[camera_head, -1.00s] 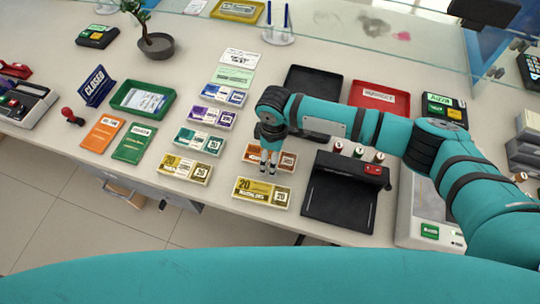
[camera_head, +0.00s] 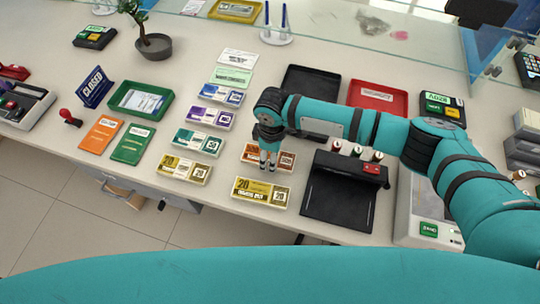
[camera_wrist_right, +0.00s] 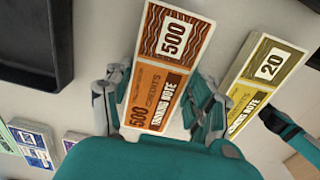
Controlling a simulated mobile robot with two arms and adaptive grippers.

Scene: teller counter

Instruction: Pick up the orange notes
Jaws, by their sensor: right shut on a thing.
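The orange notes (camera_head: 283,159) are a banded stack marked 500, lying on the counter behind a yellow 20 stack in the head view. My right gripper (camera_head: 268,167) is over them and hides their middle. In the right wrist view the orange notes (camera_wrist_right: 160,75) lie between the two fingers of my right gripper (camera_wrist_right: 162,108), which is shut on their long sides. I cannot tell whether the stack is off the counter. My left gripper is not in view.
A yellow 20 stack (camera_head: 262,192) lies just in front, and it also shows in the right wrist view (camera_wrist_right: 262,75). A black device (camera_head: 340,200) stands close to the right. Several other note stacks, such as the teal one (camera_head: 197,142), lie to the left.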

